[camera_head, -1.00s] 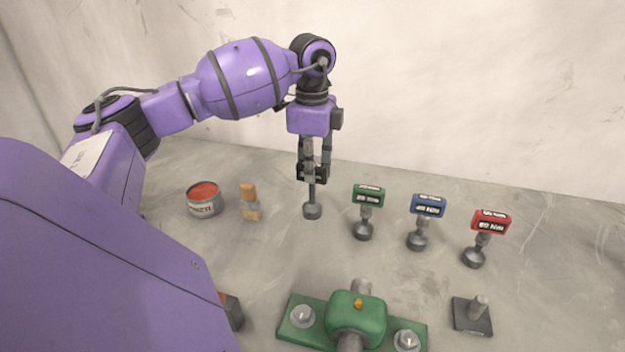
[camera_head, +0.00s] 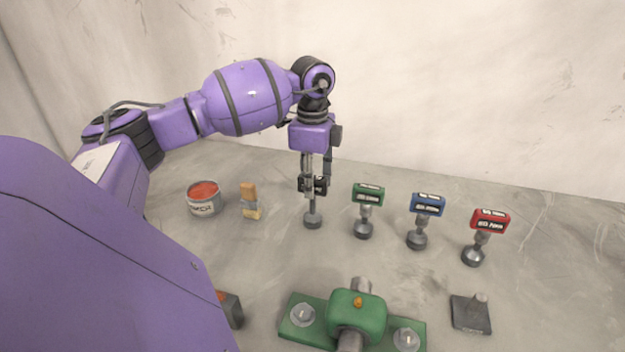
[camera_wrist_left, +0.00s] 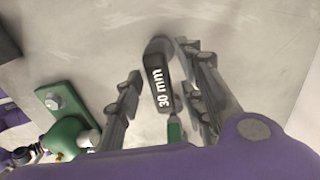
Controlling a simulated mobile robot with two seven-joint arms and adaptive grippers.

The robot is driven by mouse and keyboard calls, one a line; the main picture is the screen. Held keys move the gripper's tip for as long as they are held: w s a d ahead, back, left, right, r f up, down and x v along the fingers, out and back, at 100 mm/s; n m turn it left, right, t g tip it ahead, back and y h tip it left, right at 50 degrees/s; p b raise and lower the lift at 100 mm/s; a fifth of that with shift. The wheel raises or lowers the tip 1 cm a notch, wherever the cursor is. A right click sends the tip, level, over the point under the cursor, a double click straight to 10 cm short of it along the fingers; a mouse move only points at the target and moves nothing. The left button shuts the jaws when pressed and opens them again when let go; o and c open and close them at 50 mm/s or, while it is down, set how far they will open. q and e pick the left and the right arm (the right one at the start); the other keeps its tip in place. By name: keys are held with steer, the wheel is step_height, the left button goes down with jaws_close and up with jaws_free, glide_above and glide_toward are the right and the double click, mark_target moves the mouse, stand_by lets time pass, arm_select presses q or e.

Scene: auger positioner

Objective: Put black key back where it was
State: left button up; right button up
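The black key (camera_head: 312,220) stands upright on the grey table at the left end of the row of keys. Its dark head, marked 30 mm, shows in the left wrist view (camera_wrist_left: 160,88). My left gripper (camera_head: 314,184) points down over it, with the fingers on either side of the head. In the left wrist view the left gripper (camera_wrist_left: 158,92) is open, with a gap visible beside the key. The fingers partly hide the head in the head view. My right gripper is not in view.
The green key (camera_head: 368,194), blue key (camera_head: 427,205) and red key (camera_head: 490,221) stand to the right. A red-topped can (camera_head: 204,198) and a brush (camera_head: 250,201) are left. A green fixture (camera_head: 357,316) and dark square plate (camera_head: 470,316) lie in front.

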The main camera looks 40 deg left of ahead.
arm_select(q)
step_height(320, 180, up, 12)
steer(key=shift+r+b, duration=0.2)
steer(key=shift+b, duration=0.15)
stand_by(0.5)
